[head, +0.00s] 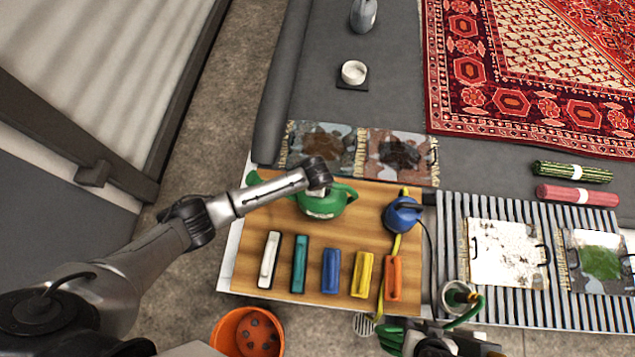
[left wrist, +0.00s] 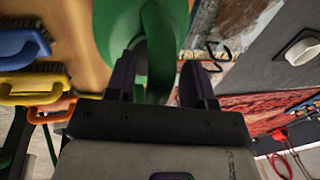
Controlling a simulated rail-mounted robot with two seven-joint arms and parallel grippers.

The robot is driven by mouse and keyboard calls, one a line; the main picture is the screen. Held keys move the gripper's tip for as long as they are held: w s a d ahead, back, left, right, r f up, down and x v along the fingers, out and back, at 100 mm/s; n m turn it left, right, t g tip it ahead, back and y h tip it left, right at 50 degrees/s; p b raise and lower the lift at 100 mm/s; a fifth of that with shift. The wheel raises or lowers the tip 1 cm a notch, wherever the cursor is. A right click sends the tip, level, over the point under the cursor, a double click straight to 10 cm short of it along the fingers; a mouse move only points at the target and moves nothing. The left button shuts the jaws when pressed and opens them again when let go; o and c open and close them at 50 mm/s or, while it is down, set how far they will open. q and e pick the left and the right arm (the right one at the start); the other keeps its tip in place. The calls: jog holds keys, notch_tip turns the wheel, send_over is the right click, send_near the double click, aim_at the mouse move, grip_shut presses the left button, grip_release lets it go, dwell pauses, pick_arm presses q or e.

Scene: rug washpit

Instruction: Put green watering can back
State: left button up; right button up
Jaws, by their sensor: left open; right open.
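The green watering can (head: 322,203) stands on the wooden board (head: 250,235) in the head view, its spout pointing left. My left gripper (left wrist: 160,78) is open at the can; in the left wrist view a green part of the can (left wrist: 158,45), which looks like its handle, shows between the two dark fingers. I cannot tell whether the fingers touch it. In the head view the left wrist hides the left fingers and part of the can. My right gripper (head: 440,338) is at the bottom edge, partly cut off, away from the can.
Several coloured brushes, like the blue one (head: 331,270), lie in a row in front of the can. A blue round tool (head: 402,215) stands right of it. An orange bucket (head: 247,333) is on the floor. Rug samples (head: 322,147) lie behind the board.

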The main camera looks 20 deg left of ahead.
pick_arm(q)
jog(key=p+v, duration=0.6)
jog(key=v, duration=0.6)
jog(key=shift+r, duration=0.2)
jog(key=s+d+r+n+h, duration=0.25)
jog(key=s+n, duration=0.25)
jog(key=s, duration=0.8)
jog(key=s+a+r+n+y, duration=0.1)
jog(key=s+a+r+n, duration=0.2)
jog(key=s, duration=0.3)
jog(key=s+a+r+n+t, duration=0.1)
jog(key=s+a+r+n, duration=0.2)
jog(key=s+a, duration=0.3)
jog(key=shift+s+n+y, duration=0.15)
jog(key=shift+n+y, duration=0.2)
jog(key=shift+n, duration=0.45)
jog(key=shift+f, duration=0.1)
